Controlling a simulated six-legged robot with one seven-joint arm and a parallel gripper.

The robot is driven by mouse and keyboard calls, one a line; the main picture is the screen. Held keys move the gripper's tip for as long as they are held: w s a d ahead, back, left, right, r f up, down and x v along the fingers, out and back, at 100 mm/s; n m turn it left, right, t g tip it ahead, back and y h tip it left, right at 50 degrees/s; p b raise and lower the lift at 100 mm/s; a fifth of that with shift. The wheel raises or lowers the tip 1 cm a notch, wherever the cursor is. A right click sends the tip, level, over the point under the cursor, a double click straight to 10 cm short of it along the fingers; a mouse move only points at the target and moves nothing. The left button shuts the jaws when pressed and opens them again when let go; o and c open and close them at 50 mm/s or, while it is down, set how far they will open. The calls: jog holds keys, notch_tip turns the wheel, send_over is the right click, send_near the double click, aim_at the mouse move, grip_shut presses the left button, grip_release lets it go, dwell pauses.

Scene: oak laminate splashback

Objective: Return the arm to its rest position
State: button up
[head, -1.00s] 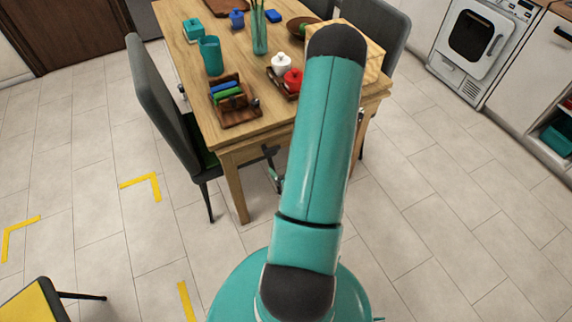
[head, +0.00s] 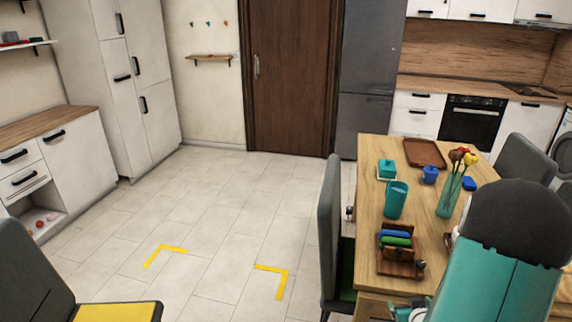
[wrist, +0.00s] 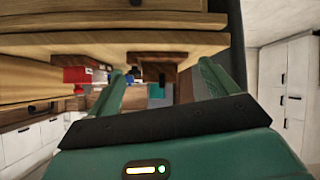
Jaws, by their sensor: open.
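My teal arm (head: 495,285) with its dark rounded joint fills the lower right corner of the head view, in front of the wooden table. My gripper (wrist: 163,78) shows in the wrist view with its two green fingers spread apart. Nothing is held between them. Table items show beyond the fingers, including a red pot (wrist: 76,76) to the left. The wrist picture looks upside down, with the table edge (wrist: 120,43) across its top. In the head view the fingers cannot be made out clearly.
The wooden table (head: 377,200) bears a teal cup (head: 396,200), a vase with flowers (head: 448,198) and a wooden rack (head: 400,264). Grey chairs (head: 329,235) flank it. A yellow-seated chair (head: 118,312) stands lower left. Tiled floor (head: 215,215) with yellow corner marks is clear.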

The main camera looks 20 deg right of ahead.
jog(key=w+a+r+n+g+y, duration=0.1)
jog(key=w+a+r, duration=0.1)
jog(key=a+r, duration=0.65)
jog(key=w+a+r+g+y, duration=0.1)
jog(key=w+a+r, duration=0.2)
jog(key=a+r, duration=0.55)
jog(key=s+a+r+n+g+y, duration=0.1)
jog(key=s+a+r, duration=0.4)
jog(key=a, duration=0.3)
jog(key=s+a+r+n+g+y, duration=0.1)
jog(key=s+a+r+y, duration=0.1)
jog(key=s+a+r, duration=0.3)
jog(key=s+a, duration=0.2)
jog(key=a, duration=0.1)
jog(key=shift+a, duration=0.2)
